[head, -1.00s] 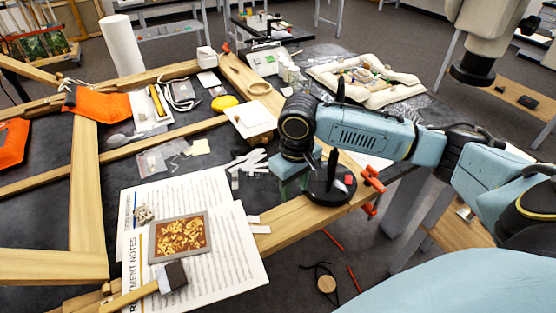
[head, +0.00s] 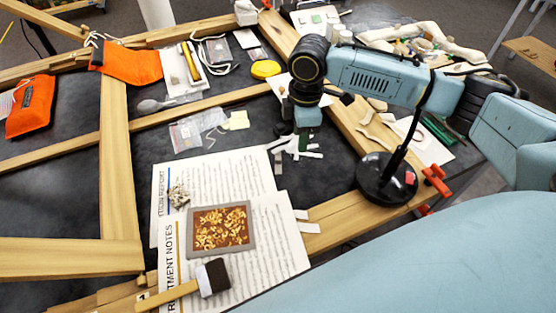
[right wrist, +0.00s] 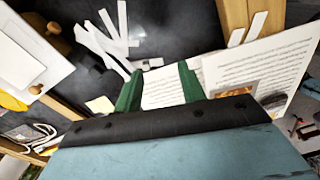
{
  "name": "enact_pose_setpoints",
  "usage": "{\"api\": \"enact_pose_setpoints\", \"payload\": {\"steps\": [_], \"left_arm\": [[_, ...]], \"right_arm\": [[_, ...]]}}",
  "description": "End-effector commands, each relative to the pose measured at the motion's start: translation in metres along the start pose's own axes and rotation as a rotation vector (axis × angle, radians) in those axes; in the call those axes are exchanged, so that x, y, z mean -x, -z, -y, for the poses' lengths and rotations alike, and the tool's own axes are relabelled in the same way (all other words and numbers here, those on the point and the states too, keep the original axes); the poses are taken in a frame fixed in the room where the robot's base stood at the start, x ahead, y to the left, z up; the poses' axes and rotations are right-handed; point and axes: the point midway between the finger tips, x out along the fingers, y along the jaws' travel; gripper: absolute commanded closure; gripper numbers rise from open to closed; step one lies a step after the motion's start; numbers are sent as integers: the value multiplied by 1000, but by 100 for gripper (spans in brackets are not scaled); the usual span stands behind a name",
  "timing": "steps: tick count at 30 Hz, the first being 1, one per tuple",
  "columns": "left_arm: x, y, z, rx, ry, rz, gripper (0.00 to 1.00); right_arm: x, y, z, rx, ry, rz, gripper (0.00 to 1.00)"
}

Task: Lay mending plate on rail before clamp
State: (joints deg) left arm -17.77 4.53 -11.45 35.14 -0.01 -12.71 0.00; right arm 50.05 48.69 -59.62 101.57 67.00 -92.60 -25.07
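My right gripper (head: 302,145) points down over the dark table by a group of pale strips (head: 299,153). In the right wrist view its green fingers (right wrist: 160,88) are apart with nothing between them, and the strips (right wrist: 112,30) lie beyond them. I cannot tell for certain which piece is the mending plate; two small pale flat pieces (head: 304,221) lie at the near edge of the wooden rail (head: 345,222). A red-orange clamp (head: 435,181) grips the rail's right end. My left gripper is out of view.
A black round lamp base (head: 384,180) stands on the rail left of the clamp, its stem rising past my arm. Printed sheets (head: 275,255), a framed gilt fragment (head: 221,229) and a brush (head: 211,278) lie in front. An orange pouch (head: 132,65) lies at the left.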

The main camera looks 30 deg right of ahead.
Motion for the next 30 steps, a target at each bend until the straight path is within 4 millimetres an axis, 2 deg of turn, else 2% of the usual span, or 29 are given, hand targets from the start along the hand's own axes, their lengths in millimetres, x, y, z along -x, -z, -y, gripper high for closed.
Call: {"api": "enact_pose_setpoints", "payload": {"steps": [2,5,9,12,15,18,22,30], "left_arm": [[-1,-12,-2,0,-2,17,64],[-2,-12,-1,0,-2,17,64],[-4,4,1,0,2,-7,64],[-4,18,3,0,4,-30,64],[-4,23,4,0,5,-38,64],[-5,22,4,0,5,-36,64],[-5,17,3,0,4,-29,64],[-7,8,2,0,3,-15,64]], "right_arm": [[2,10,-6,213,-2,-1,60],[4,20,-12,494,-4,2,60],[8,32,-22,871,-6,13,60],[10,39,-27,1098,-6,20,60],[13,44,-32,1273,-5,30,60],[14,47,-34,1388,-3,35,60],[10,48,-36,1456,-1,38,60],[-38,47,-37,1464,1,38,60]]}}
